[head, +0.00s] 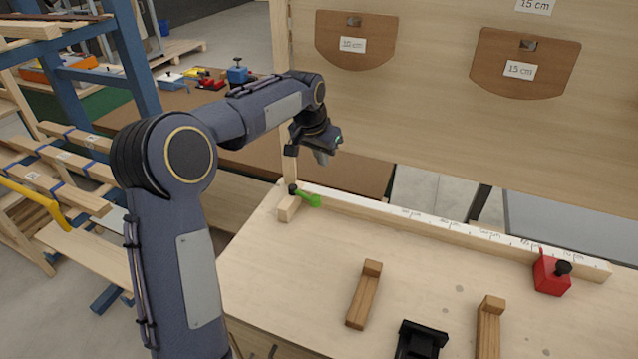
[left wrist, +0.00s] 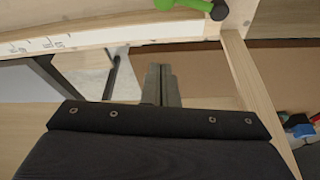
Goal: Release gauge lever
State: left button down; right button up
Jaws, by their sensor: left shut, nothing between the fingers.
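A green lever (head: 309,199) with a black knob (head: 293,189) sits on a small wooden block (head: 288,208) at the left end of the ruler fence. In the left wrist view the green lever (left wrist: 188,5) and black knob (left wrist: 220,11) are cut by the top edge. My left gripper (head: 322,157) hangs above and behind the lever, apart from it. Its fingers (left wrist: 161,85) are shut and empty. My right gripper does not show.
The ruler fence (head: 450,224) runs along the bench's back edge to a red stop block (head: 550,275). Wooden pieces (head: 364,295) (head: 489,325) and a black object (head: 421,340) lie in front. A panel with hanging templates (head: 356,42) stands behind.

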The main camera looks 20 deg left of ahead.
aim_at(304, 194)
pick_arm(q)
jog(key=p+x, duration=0.1)
jog(key=x, duration=0.9)
jog(key=shift+s, duration=0.1)
jog(key=s, duration=0.2)
jog(key=s+p, duration=0.1)
jog(key=s, duration=0.1)
jog(key=shift+a+f, duration=0.1)
jog(key=shift+a, duration=0.1)
